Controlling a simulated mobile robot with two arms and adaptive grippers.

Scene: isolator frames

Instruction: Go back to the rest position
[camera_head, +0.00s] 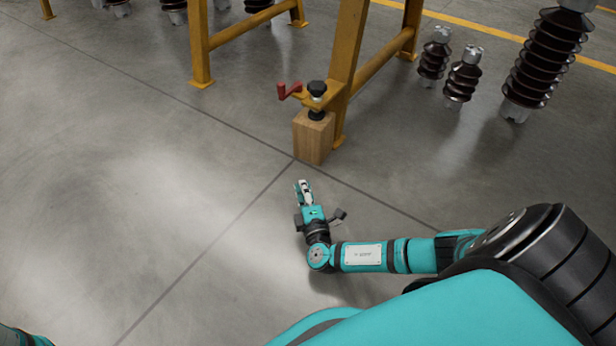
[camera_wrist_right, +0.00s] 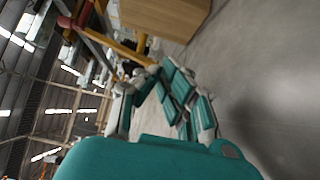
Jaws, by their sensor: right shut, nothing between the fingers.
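My right gripper (camera_head: 302,187) reaches forward over the grey floor in the head view, in front of a wooden block (camera_head: 314,138). It is shut and holds nothing. In the right wrist view its fingers (camera_wrist_right: 165,95) show in the middle, and the wooden block (camera_wrist_right: 165,18) is at the top, apart from them. My left gripper is not in view; only a small teal piece of my body shows at the bottom left corner of the head view.
A yellow frame (camera_head: 345,60) stands beyond the block, with a black-knobbed clamp (camera_head: 316,90) and a red handle (camera_head: 290,91) above the block. Several brown ribbed insulators (camera_head: 545,60) stand at the upper right. The floor (camera_head: 110,200) at left is clear.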

